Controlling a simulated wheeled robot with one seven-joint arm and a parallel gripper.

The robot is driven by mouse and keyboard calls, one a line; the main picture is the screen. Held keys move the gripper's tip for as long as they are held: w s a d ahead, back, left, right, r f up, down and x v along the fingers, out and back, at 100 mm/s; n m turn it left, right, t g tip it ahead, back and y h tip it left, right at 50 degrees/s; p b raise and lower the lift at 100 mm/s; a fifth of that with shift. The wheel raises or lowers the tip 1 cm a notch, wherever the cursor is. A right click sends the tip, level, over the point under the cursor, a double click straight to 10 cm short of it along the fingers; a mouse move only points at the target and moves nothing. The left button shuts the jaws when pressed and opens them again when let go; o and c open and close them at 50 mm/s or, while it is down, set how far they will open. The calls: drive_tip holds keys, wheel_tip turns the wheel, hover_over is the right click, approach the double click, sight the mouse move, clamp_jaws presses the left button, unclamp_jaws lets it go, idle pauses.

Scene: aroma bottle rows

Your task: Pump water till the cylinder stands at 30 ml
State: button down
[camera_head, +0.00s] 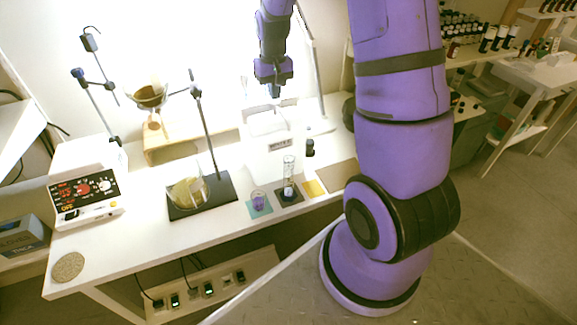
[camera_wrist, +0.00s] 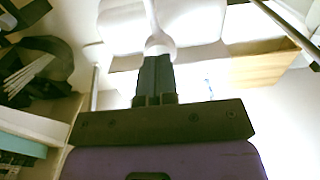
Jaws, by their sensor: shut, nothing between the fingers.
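My gripper (camera_head: 274,90) hangs above the back of the white table, fingers pointing down. In the wrist view its dark fingers (camera_wrist: 155,78) are shut together with nothing between them. A white pump-like head with a stem (camera_wrist: 158,42) shows right at or beyond the fingertips; I cannot tell if they touch. A large white body (camera_wrist: 190,22) lies behind it. In the head view the pump is hard to make out against the bright background. The clear measuring cylinder (camera_head: 289,167) stands upright on a dark mat near the table's front edge, apart from my gripper. Its water level is unreadable.
A small beaker (camera_head: 258,201) stands on a teal mat left of the cylinder.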

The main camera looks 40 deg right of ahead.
drive_tip(key=shift+f, duration=1.2)
idle(0.3)
drive_tip(key=shift+r, duration=1.85)
drive_tip(key=shift+f, duration=1.5)
drive_tip(key=shift+r, duration=1.5)
drive_tip(key=shift+r, duration=3)
